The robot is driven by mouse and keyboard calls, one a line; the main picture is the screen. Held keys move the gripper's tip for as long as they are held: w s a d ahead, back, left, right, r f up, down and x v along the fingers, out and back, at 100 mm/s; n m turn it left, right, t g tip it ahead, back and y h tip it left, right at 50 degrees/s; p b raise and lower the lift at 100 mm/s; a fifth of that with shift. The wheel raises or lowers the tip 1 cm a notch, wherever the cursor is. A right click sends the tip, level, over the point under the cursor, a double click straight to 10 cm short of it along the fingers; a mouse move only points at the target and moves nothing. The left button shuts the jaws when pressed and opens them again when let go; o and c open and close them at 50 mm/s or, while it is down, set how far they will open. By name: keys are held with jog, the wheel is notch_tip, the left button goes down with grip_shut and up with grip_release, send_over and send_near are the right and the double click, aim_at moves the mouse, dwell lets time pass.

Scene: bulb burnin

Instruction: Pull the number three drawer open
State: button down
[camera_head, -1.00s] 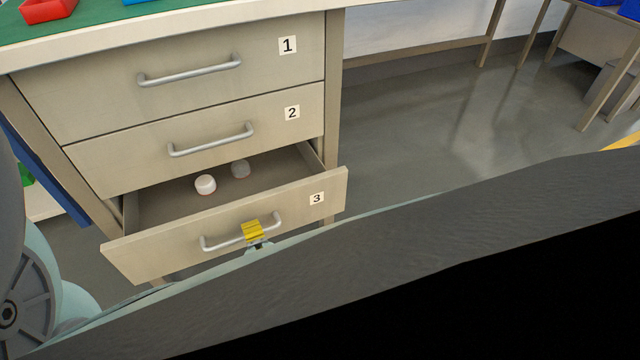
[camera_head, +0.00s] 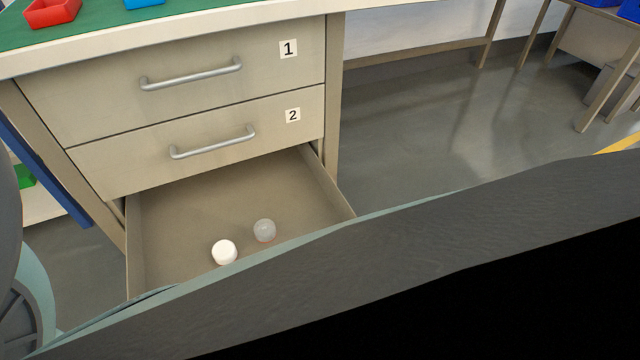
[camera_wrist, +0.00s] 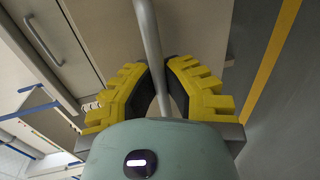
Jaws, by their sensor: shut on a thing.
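The number three drawer (camera_head: 180,205) is pulled well out below drawer 2 in the head view; my own arm hides its front and handle there. Inside it lie a white round object (camera_head: 224,251) and a greyish, translucent round one (camera_head: 265,230). In the wrist view, my gripper (camera_wrist: 163,88) has its yellow ridged fingers closed on the grey bar handle (camera_wrist: 149,35). The drawer's front panel (camera_wrist: 195,30) shows behind the bar.
Drawer 1 (camera_head: 200,75) and drawer 2 (camera_head: 215,140) are shut above, each with a bar handle. The green-topped bench carries a red bin (camera_head: 52,12). Open grey floor (camera_head: 420,130) lies to the right.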

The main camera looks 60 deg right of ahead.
jog(key=shift+s+a, duration=0.15)
jog(key=shift+s, duration=0.1)
jog(key=c, duration=1)
grip_release()
jog(key=v, duration=1.2)
jog(key=shift+f, duration=0.1)
